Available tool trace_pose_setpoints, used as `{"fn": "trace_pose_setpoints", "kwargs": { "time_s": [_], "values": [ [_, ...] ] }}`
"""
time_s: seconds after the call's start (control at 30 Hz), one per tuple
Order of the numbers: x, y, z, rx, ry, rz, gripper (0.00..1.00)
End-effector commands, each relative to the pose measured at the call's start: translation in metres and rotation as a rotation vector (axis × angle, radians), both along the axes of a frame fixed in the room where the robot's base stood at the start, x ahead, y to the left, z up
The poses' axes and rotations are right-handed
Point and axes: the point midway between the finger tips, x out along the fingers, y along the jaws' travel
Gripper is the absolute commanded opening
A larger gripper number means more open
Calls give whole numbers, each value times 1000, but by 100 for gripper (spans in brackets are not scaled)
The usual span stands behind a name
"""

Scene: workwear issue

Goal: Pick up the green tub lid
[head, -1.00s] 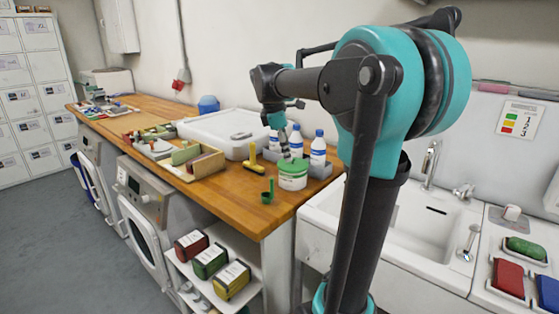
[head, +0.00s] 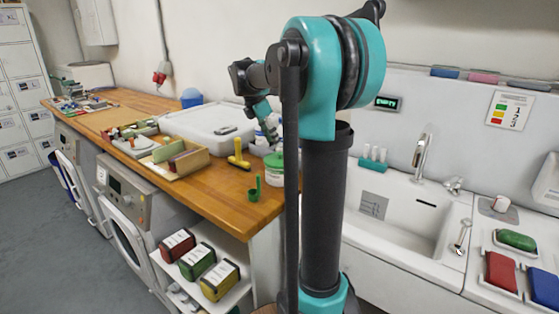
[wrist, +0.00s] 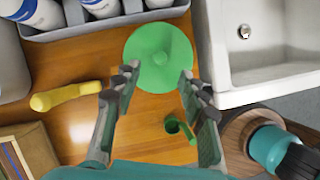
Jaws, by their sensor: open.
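The green tub lid (wrist: 158,50) is a round disc with a low raised middle, seen from above in the wrist view. It sits on a white tub, partly hidden by my arm in the head view (head: 274,159). My gripper (wrist: 159,75) is open and empty, its two fingers spread to either side of the lid's near part. Whether the fingertips are level with the lid or above it, I cannot tell. In the head view my gripper (head: 271,138) is just above the tub.
A grey bottle rack (wrist: 100,28) stands beyond the lid. A yellow tool (wrist: 68,95) lies to the left, and a green scoop (wrist: 179,127) stands close in front. The sink (wrist: 270,45) is to the right.

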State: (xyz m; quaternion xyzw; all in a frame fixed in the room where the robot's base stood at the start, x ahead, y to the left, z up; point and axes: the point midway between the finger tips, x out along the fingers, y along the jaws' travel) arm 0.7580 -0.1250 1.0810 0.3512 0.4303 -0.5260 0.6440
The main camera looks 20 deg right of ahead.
Motion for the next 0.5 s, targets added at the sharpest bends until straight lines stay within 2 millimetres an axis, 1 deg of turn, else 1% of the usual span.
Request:
{"fn": "trace_pose_setpoints", "kwargs": {
  "time_s": [0.03,0.27,0.5],
  "values": [
    [0,-2,-5,0,0,-1,42],
    [2,-8,-18,0,0,-2,42],
    [6,-22,-49,0,-1,-2,42]
  ]
}}
